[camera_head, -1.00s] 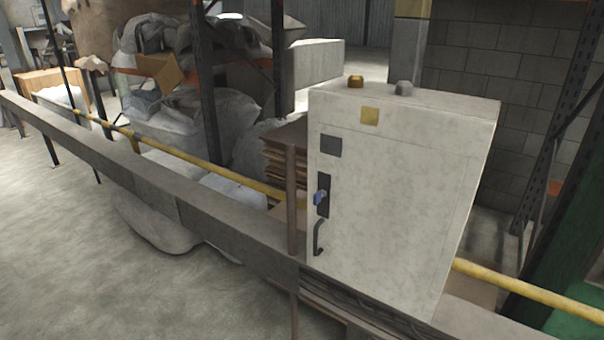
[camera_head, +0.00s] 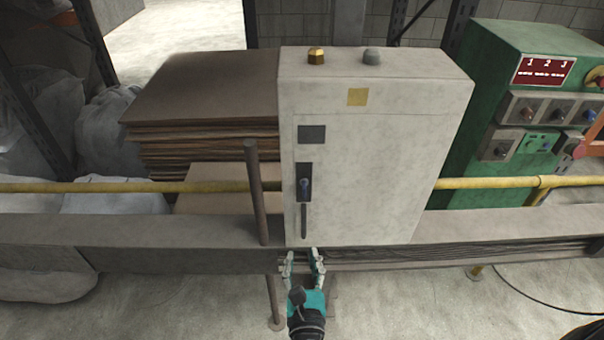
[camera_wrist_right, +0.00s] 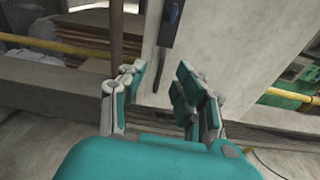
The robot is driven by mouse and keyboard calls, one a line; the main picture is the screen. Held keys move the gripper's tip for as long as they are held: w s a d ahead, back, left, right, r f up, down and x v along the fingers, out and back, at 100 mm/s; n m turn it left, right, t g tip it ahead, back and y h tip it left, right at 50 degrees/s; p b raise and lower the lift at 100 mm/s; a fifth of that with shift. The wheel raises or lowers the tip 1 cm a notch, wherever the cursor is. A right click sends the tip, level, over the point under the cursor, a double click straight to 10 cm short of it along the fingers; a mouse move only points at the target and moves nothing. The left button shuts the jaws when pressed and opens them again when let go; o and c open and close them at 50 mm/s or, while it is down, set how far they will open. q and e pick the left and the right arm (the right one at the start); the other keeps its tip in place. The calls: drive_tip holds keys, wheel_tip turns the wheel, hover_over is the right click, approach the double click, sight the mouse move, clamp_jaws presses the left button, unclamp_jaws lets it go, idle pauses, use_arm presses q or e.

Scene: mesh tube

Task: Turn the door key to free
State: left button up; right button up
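The door key (camera_head: 304,186) is a small blue piece on a dark lock plate on the front of a pale grey cabinet (camera_head: 365,170). A dark vertical door handle (camera_head: 303,220) sits just below it. In the right wrist view the blue key (camera_wrist_right: 173,13) shows at the top edge, beyond the fingers. My right gripper (camera_head: 302,256) is open and empty, in front of and below the handle, apart from the key. In the right wrist view the right gripper (camera_wrist_right: 158,88) has its fingers spread with nothing between them. My left gripper is not in view.
A grey beam (camera_head: 130,230) and a yellow rail (camera_head: 100,187) run across at the cabinet. A thin brown post (camera_head: 256,190) stands just left of the key. Stacked brown sheets (camera_head: 205,100) lie at left. A green control panel (camera_head: 520,120) stands at right.

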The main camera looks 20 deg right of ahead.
drive_tip(key=t+h, duration=0.1)
approach(305, 190)
drive_tip(key=shift+n, duration=0.3)
drive_tip(key=p+x, duration=0.4)
drive_tip(key=x, duration=0.7)
drive_tip(key=shift+w, duration=0.1)
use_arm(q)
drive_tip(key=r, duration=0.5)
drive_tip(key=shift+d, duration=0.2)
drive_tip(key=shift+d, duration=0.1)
use_arm(e)
clamp_jaws()
